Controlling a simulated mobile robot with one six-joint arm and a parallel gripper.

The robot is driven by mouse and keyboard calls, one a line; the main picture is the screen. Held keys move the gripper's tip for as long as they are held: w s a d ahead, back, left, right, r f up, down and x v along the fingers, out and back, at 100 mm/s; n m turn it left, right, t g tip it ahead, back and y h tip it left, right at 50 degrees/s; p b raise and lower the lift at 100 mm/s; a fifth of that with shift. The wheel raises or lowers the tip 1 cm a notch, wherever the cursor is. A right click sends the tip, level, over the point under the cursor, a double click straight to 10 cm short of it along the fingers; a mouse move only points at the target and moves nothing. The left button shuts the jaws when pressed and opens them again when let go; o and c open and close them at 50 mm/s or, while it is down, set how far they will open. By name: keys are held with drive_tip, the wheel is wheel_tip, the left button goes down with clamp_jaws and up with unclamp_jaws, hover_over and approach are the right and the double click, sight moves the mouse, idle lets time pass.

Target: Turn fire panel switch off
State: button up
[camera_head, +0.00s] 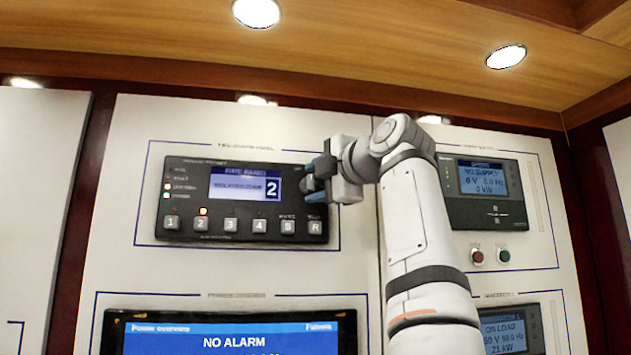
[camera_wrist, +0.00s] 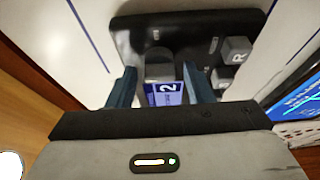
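The fire panel (camera_head: 185,232) is a dark box on the white wall panel, with a lit display (camera_head: 232,184) reading 2 and a row of numbered grey buttons (camera_head: 230,225). My gripper (camera_head: 312,182) is at the panel's right end and hides that part in the head view. In the wrist view the panel (camera_wrist: 190,25) is seen close up. A grey, block-like switch (camera_wrist: 160,66) shows between the two blue-grey fingers of my gripper (camera_wrist: 160,87). The fingers are apart, with gaps on both sides of the switch. Part of the display shows below the switch.
A large blue screen (camera_head: 235,330) reading NO ALARM is below the fire panel. At right are a meter (camera_head: 484,190) reading NO SUPPLY, red and green buttons (camera_head: 490,256), and another meter (camera_head: 507,330). A wooden ceiling (camera_head: 350,35) is above.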

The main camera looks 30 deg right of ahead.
drive_tip(key=shift+o, duration=0.3)
drive_tip(key=shift+s, duration=0.15)
drive_tip(key=s+b, duration=0.1)
drive_tip(key=s, duration=0.6)
drive_tip(key=shift+s+d+b, duration=0.25)
drive_tip(key=shift+d+b, duration=0.15)
